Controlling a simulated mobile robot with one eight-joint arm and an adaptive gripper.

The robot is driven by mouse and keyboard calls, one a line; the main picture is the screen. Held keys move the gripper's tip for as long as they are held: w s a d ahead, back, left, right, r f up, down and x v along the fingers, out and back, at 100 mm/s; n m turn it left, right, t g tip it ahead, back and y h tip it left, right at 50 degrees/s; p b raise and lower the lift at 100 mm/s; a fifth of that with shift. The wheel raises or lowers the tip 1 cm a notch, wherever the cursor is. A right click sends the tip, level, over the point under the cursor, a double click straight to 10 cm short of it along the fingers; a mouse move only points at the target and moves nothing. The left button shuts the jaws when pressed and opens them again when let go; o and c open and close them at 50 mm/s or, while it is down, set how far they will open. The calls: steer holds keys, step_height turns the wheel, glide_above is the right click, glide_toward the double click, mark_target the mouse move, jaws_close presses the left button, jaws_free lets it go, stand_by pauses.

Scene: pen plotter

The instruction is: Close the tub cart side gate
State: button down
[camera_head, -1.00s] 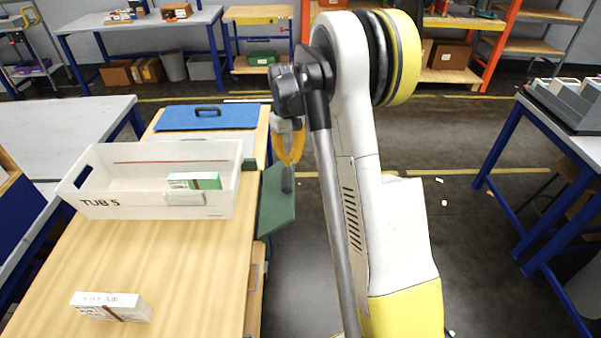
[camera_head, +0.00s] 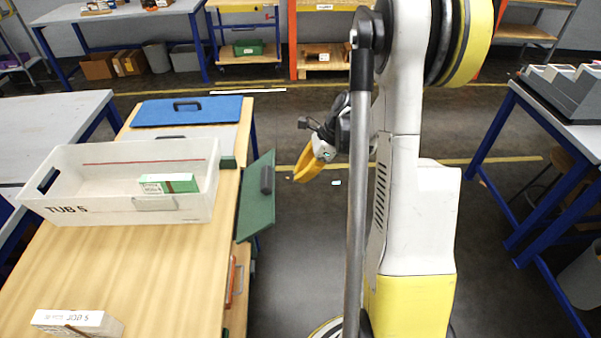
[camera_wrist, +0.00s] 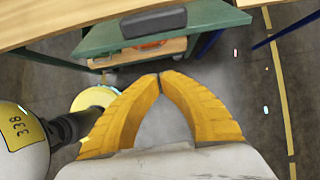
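The side gate is a green panel (camera_head: 250,212) with a dark handle (camera_head: 267,180). It stands out at an angle from the right side of the wooden-topped cart (camera_head: 130,270). In the wrist view the green gate (camera_wrist: 98,40) and its handle (camera_wrist: 153,21) cross the top. My gripper (camera_head: 298,178) is to the right of the gate, apart from it, over the open floor. In the wrist view its yellow fingertips (camera_wrist: 160,76) meet with nothing between them. The white tub (camera_head: 105,208), marked TUB 5, sits on the cart with a green-and-white box (camera_head: 168,185) inside.
A blue lid-like panel (camera_head: 190,110) with a handle lies at the cart's far end. A white box (camera_head: 78,323) lies on the near cart top. A blue-framed bench (camera_head: 560,130) stands at right.

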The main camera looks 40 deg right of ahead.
steer(key=w+a+f+b, duration=0.2)
steer(key=w+a, duration=0.1)
steer(key=a, duration=0.1)
steer(key=shift+a+f+b, duration=0.25)
steer(key=shift+a+b, duration=0.1)
steer(key=shift+b, duration=0.05)
steer(key=shift+w, duration=0.1)
steer(key=shift+w+a+r, duration=0.15)
steer(key=shift+r, duration=0.1)
steer(key=shift+w+a+r+h+p, duration=0.1)
steer(key=shift+a+r+h+p, duration=0.15)
steer(key=shift+p, duration=0.3)
